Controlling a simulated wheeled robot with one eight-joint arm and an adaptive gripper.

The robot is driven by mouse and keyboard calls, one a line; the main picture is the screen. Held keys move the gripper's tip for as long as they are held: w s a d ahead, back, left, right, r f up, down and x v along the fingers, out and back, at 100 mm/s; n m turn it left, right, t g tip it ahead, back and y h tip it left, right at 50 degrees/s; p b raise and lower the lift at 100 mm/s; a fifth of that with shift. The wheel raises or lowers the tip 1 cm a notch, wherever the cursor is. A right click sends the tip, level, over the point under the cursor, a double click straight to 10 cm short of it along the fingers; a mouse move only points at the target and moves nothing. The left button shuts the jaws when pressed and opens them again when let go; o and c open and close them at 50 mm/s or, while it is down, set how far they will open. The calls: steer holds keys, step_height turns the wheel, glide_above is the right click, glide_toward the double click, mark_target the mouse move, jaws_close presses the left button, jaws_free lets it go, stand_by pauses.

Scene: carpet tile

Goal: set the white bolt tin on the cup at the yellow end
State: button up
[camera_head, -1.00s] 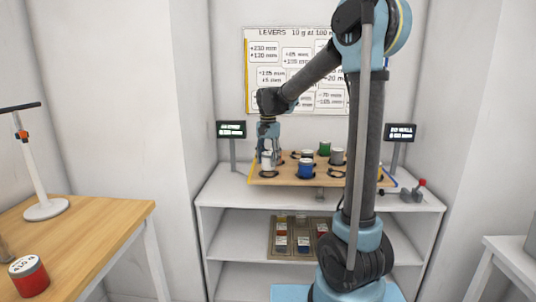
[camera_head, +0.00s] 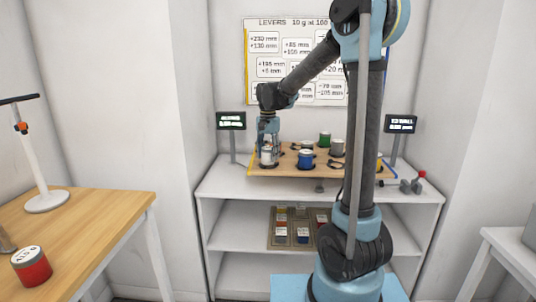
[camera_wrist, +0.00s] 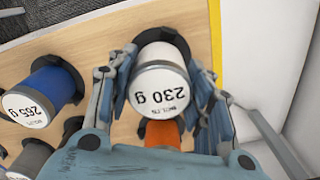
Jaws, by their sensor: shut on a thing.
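The white bolt tin (camera_wrist: 162,82), labelled 230 g, is between the fingers of my gripper (camera_wrist: 160,90), which is shut on it. In the head view the tin (camera_head: 267,157) is upright at the left end of the wooden board, by the yellow edge (camera_head: 251,164). My gripper (camera_head: 267,143) is around its upper part. A black ring-like cup (camera_wrist: 160,35) shows just behind the tin in the wrist view. The tin hides most of this cup, so I cannot tell whether the tin rests on it. The yellow edge strip (camera_wrist: 215,40) runs close on the right.
A blue tin (camera_wrist: 55,82), labelled 265 g, stands close left in the wrist view. An orange thing (camera_wrist: 162,134) is just below the white tin. Green (camera_head: 325,140) and grey (camera_head: 337,147) tins stand farther right on the board (camera_head: 285,172). A display post (camera_head: 232,145) is behind left.

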mark_target(268, 147)
steer(key=shift+f, duration=0.4)
steer(key=o, duration=1.3)
step_height(268, 147, up, 12)
steer(key=shift+f, duration=0.1)
